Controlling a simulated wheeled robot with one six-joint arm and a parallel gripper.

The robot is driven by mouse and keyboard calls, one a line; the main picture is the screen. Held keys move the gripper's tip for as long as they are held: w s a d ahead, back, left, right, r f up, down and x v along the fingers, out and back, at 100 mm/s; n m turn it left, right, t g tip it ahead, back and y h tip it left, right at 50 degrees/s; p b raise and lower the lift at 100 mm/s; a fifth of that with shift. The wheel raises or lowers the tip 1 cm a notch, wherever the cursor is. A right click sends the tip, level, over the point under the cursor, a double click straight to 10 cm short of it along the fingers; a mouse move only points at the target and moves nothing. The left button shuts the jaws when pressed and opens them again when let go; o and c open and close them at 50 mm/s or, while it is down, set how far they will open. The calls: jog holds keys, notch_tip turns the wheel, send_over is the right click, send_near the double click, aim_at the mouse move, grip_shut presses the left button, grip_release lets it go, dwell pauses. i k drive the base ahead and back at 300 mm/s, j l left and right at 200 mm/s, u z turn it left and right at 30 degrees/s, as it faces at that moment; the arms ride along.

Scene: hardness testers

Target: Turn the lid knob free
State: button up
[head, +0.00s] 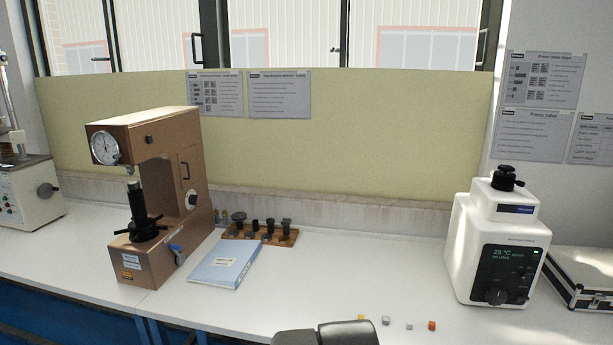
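The lid knob (507,178) is black and lobed, on top of the white press (500,245) at the right of the bench. It appears seated on the press's lid, and its thread is hidden. The press front has a dark panel with a lit display reading about 28 °C and a round dial (496,297). A dark grey part of my arm shows at the bottom edge, well left of and below the press. My gripper is not in view, and nothing is seen touching the knob.
Small coloured cubes (409,326) lie on the bench before the press. A silver-edged case (585,278) stands close at its right. A brown hardness tester (185,165), a blue-white booklet (225,264) and a wooden holder (262,233) are at left. The bench middle is clear.

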aim_at(506, 167)
jog(key=z, duration=1.4)
